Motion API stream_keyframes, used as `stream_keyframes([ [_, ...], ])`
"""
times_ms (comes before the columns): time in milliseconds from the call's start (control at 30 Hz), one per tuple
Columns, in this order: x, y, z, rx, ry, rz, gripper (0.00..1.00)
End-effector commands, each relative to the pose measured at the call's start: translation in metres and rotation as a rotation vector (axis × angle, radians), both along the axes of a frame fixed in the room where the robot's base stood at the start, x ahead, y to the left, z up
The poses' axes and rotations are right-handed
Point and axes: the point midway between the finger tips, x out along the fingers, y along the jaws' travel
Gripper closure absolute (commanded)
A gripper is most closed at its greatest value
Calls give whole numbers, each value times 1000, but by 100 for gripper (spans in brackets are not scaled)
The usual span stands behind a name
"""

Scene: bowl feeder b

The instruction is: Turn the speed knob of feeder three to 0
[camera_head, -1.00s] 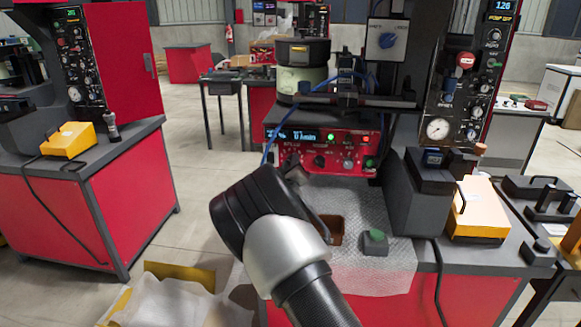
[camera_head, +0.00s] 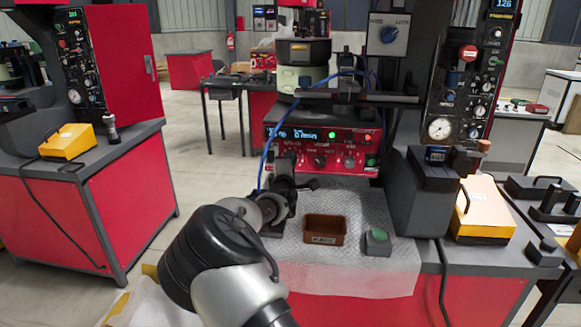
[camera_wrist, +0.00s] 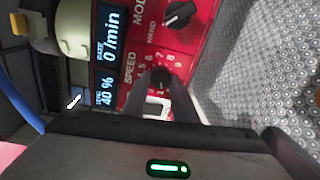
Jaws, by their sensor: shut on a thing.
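The feeder's red control panel (camera_head: 335,158) stands at the back of the bench, with a lit display (camera_head: 305,134) across its upper left. In the wrist view, turned on its side, the display (camera_wrist: 107,60) reads 0/min and 40 %. The small dark speed knob (camera_wrist: 160,77) sits beside the word SPEED, with a ring of numbers around it. My gripper (camera_wrist: 160,88) has its two fingers at either side of this knob, shut on it. In the head view my gripper (camera_head: 284,180) is at the panel's lower left and hides part of it. No feeder number is readable.
A black MODE knob (camera_wrist: 180,14) is close to the speed knob. A brown tray (camera_head: 325,229) and a grey box with a green button (camera_head: 377,241) are on the silvery mat. A blue cable (camera_head: 266,160) hangs left of the panel.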

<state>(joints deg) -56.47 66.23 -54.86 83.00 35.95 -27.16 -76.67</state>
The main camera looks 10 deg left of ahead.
Motion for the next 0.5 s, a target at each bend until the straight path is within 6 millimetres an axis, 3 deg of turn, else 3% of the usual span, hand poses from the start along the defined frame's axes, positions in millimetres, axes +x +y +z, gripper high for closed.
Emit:
stream_keyframes([
  [500,0,2,-2,-357,10,2,97],
])
